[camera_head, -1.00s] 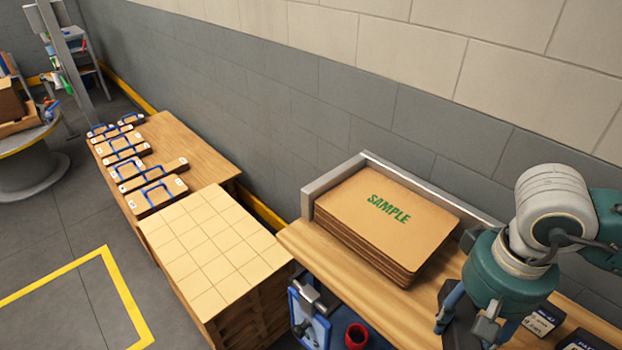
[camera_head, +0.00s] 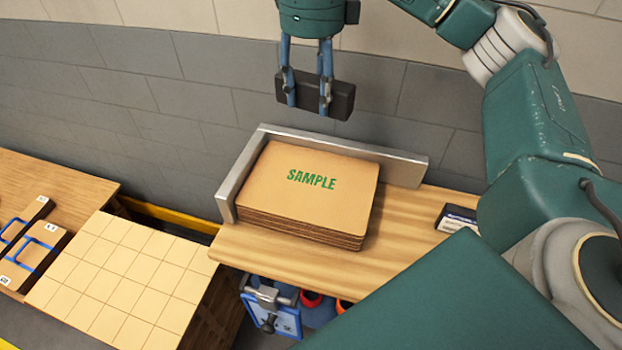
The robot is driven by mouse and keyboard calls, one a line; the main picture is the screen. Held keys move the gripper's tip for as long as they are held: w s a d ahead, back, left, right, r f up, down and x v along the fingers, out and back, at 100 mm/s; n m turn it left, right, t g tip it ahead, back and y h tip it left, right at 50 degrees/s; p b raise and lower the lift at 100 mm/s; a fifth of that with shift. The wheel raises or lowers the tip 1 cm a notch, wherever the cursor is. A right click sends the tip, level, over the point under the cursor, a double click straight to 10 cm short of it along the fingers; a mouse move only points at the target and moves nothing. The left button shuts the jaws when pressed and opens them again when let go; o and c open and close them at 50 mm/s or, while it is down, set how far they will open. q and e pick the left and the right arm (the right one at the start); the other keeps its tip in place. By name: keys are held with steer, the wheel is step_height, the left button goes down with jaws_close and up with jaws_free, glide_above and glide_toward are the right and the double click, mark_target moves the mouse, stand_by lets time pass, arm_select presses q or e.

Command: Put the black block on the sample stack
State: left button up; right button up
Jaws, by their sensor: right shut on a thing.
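The black block (camera_head: 343,99) is held in my right gripper (camera_head: 308,98), whose two blue-grey fingers are shut on it. The block is up in the air, above and behind the sample stack in the picture, in front of the grey wall. The sample stack (camera_head: 300,205) is a pile of brown sheets with green "SAMPLE" lettering on its top. It sits on the wooden table against a grey metal corner fence. Its top is bare. My left gripper is not in view.
The grey fence (camera_head: 400,167) runs along the back and left of the stack. A dark labelled box (camera_head: 457,219) lies on the wooden table (camera_head: 410,220) to the right. A gridded pale stack (camera_head: 110,280) and blue-handled boards (camera_head: 35,258) stand at left. A blue clamp device (camera_head: 270,310) hangs below the table edge.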

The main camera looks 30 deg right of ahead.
steer(key=shift+w+d+r+m, duration=0.2)
steer(key=shift+r+m, duration=0.15)
steer(key=shift+m, duration=0.2)
steer(key=shift+w+d+r+m, duration=0.15)
steer(key=shift+r+m, duration=0.15)
steer(key=shift+m, duration=0.25)
steer(key=shift+f, duration=0.3)
steer(key=b, duration=0.1)
glide_above(314, 171)
step_height(314, 171, down, 8)
steer(key=r, duration=0.1)
step_height(314, 171, down, 7)
steer(key=shift+r+p, duration=0.1)
steer(key=shift+p, duration=0.75)
steer(key=shift+f, duration=0.7)
step_height(314, 171, down, 3)
steer(key=shift+f+p, duration=0.2)
steer(key=shift+p, duration=0.45)
steer(key=shift+w+f, duration=0.1)
steer(key=shift+f, duration=0.15)
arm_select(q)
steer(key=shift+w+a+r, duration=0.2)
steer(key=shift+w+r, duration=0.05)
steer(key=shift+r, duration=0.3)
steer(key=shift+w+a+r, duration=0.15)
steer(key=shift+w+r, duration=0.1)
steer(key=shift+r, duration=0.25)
